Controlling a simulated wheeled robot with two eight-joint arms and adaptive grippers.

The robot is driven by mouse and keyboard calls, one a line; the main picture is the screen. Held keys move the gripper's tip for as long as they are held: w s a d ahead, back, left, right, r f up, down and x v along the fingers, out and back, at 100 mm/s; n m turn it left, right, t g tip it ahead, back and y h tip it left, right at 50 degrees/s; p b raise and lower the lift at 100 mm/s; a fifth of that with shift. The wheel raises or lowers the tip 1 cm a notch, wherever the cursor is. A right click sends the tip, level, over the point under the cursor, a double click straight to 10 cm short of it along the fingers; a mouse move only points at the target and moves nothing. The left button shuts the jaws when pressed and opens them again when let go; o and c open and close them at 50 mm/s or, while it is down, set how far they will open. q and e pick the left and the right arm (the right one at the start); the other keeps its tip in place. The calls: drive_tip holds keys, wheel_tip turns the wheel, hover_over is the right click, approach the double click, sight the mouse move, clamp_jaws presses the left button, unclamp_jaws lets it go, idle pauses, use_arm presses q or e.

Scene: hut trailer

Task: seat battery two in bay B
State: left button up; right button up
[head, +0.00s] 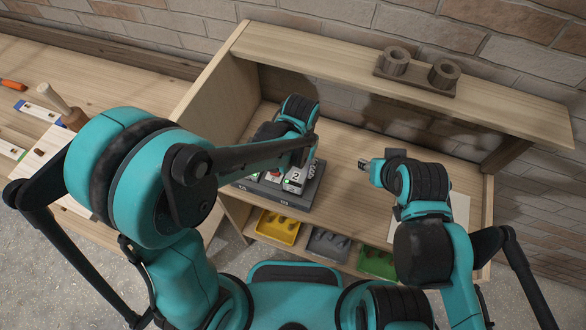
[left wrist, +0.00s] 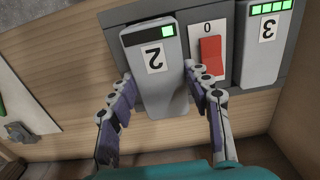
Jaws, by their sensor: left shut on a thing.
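Battery two (left wrist: 160,88) is a grey block with a "2" label and one green light, seen upside down in the left wrist view. My left gripper (left wrist: 159,72) is shut on it, one finger along each side. In the head view, battery two (head: 295,180) stands at the right end of the dark charger dock (head: 270,196), partly behind my left arm. I cannot tell whether it is fully down in its bay; the bay letters are too small to read. My right gripper (head: 366,166) is away to the right; its jaws are unclear.
A red switch (left wrist: 210,56) marked 0 sits close beside battery two, with battery three (left wrist: 264,45) beyond it. Yellow (head: 278,228), grey (head: 327,244) and green (head: 378,263) bins lie below. A wooden holder (head: 415,82) stands on the upper shelf. The bench middle is clear.

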sight(299, 168)
use_arm(q)
wheel_tip(299, 168, down, 3)
drive_tip(key=shift+d+f+b, duration=0.1)
drive_tip(key=shift+b, duration=0.75)
drive_tip(key=shift+w+f, duration=0.1)
drive_tip(key=shift+w, duration=0.1)
drive_tip(key=shift+s+r, duration=0.1)
drive_tip(key=shift+r, duration=0.1)
drive_tip(key=shift+s+f, duration=0.1)
drive_tip(key=o, duration=1.1)
drive_tip(key=shift+f, duration=0.15)
drive_tip(key=o, duration=0.5)
drive_tip(key=shift+c, duration=0.2)
use_arm(e)
drive_tip(key=x, duration=0.2)
drive_tip(key=shift+a+f, duration=0.1)
drive_tip(key=shift+f, duration=0.4)
use_arm(q)
drive_tip(key=shift+r, duration=0.2)
use_arm(e)
drive_tip(key=shift+r, duration=0.15)
